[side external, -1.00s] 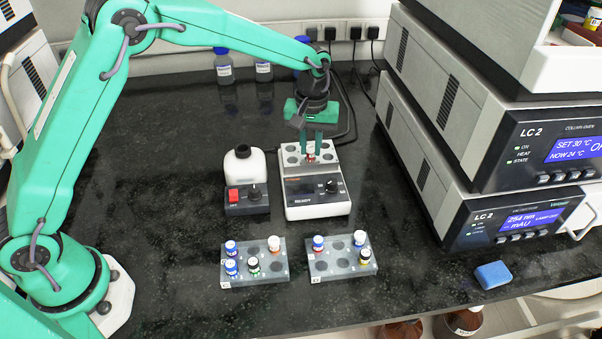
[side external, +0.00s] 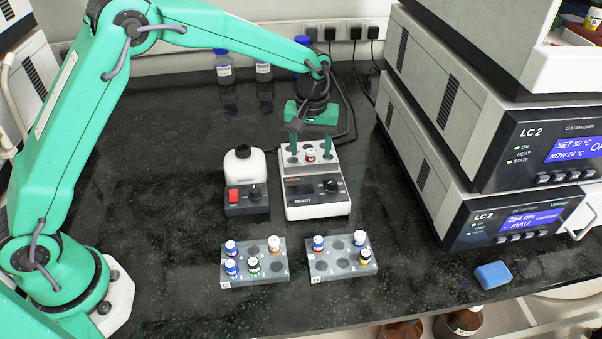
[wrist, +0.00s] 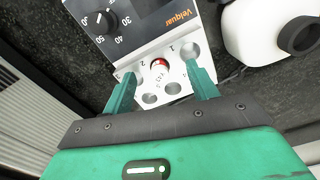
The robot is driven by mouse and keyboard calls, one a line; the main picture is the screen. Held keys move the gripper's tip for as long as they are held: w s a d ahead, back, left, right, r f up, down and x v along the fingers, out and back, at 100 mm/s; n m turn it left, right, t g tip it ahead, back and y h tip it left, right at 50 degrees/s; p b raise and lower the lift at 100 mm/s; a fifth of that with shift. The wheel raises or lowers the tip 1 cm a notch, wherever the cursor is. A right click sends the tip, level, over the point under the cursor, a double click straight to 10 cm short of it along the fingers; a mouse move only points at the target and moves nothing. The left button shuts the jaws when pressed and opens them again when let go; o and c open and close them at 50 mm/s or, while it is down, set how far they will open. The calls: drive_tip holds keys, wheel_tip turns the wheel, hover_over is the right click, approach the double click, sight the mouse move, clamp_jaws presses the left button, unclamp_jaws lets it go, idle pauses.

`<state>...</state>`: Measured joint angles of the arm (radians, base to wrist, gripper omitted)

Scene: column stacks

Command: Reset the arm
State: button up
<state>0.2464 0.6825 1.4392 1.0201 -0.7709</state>
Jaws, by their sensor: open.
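My gripper (side external: 311,144) is open, its two green fingers spread above the heater block at the top of the white instrument (side external: 318,208). A red-capped vial (side external: 310,154) sits in the block between the fingers, with a gap on either side. In the wrist view my gripper (wrist: 162,92) straddles the same vial (wrist: 160,67). The other wells that show around it look empty.
Two grey racks (side external: 270,279) (side external: 330,275) with several vials stand in front. LC units (side external: 480,130) rise on the right. A blue sponge (side external: 493,275) lies front right.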

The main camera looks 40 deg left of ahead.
drive_tip(key=shift+r, duration=0.15)
idle(0.4)
drive_tip(key=shift+r, duration=2.9)
